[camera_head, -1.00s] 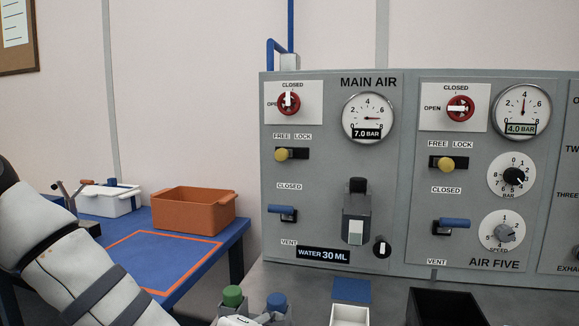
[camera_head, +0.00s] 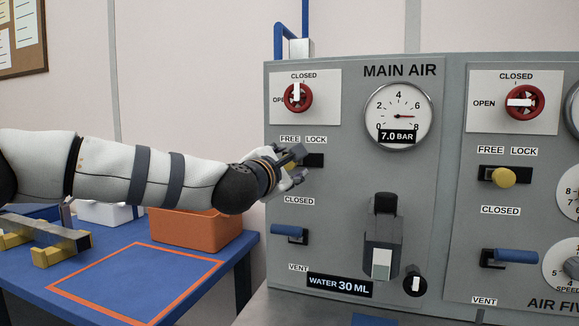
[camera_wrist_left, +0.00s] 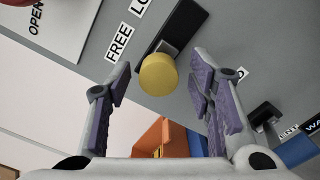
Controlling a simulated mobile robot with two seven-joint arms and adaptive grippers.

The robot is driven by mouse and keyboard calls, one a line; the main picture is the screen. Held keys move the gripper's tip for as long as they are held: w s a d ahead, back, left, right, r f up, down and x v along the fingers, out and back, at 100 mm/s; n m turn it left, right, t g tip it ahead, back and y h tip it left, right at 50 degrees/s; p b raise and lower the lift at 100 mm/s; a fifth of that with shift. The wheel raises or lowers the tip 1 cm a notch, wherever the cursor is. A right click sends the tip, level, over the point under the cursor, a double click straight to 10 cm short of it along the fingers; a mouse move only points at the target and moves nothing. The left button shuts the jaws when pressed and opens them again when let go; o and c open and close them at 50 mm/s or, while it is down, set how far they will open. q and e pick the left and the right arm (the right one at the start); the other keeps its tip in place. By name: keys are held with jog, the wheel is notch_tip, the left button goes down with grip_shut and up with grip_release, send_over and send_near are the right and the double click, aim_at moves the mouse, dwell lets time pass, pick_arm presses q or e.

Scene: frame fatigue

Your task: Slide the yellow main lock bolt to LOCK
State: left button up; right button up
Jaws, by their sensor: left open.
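The yellow main lock bolt (camera_wrist_left: 158,74) shows in the left wrist view as a round knob at the FREE end of its black slot (camera_wrist_left: 176,32). In the head view the bolt (camera_head: 290,166) is mostly hidden by my left gripper (camera_head: 298,165), and the LOCK side of the slot (camera_head: 314,160) shows to its right. My left gripper is open, with one finger on each side of the knob in the wrist view. I see a gap between the knob and both fingers there. My right gripper is not in view.
The red MAIN AIR valve (camera_head: 298,97) sits above the bolt and a blue-handled lever (camera_head: 288,231) below it. A second yellow bolt (camera_head: 502,177) is on the panel to the right. An orange bin (camera_head: 196,230) stands on the blue table (camera_head: 130,285).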

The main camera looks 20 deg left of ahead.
pick_arm(q)
jog(key=shift+w+r, duration=0.1)
jog(key=shift+w, duration=0.35)
grip_shut()
jog(key=shift+s+d, duration=0.1)
jog(key=shift+d, duration=1.95)
grip_release()
jog(key=shift+d, duration=0.1)
jog(key=s, duration=1.2)
jog(key=shift+a, duration=0.3)
